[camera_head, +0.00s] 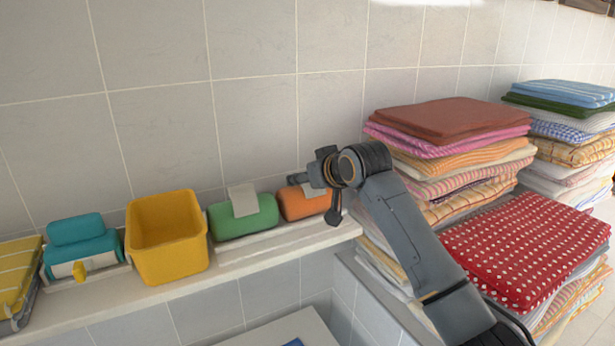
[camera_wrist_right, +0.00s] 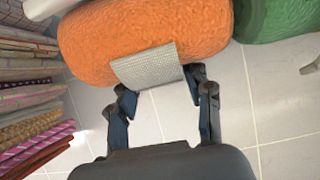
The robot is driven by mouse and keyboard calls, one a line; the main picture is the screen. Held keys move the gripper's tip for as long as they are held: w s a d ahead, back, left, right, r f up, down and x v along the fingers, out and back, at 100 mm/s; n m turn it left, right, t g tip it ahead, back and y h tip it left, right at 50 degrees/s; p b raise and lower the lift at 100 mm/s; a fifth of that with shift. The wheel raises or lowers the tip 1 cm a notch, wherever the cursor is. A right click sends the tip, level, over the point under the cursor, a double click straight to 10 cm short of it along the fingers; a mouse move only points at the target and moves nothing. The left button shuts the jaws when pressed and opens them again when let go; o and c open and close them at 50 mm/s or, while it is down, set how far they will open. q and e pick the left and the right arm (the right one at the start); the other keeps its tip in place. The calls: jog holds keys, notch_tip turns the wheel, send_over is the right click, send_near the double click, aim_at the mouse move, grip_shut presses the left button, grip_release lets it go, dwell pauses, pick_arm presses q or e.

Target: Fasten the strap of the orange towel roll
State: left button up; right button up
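The orange towel roll (camera_head: 297,205) lies at the right end of the wall shelf, partly hidden behind my right gripper (camera_head: 324,191). In the right wrist view the roll (camera_wrist_right: 90,45) fills the top, with a light grey woven strap (camera_wrist_right: 148,66) over its side. The strap's free end points toward my right gripper (camera_wrist_right: 160,92). The fingers are spread apart, one near each side edge of the strap end; I cannot tell whether they touch it. My left gripper is in neither view.
A green roll (camera_head: 243,220) with a raised strap sits beside the orange one. Further left are a yellow bin (camera_head: 166,262) and a teal roll (camera_head: 78,233). Tall folded towel stacks (camera_head: 450,118) stand right of the shelf (camera_head: 270,243). The tiled wall is close behind.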

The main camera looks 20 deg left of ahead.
jog(key=shift+o, duration=1)
jog(key=v, duration=1.1)
jog(key=shift+s+d, duration=0.25)
jog(key=shift+d, duration=0.05)
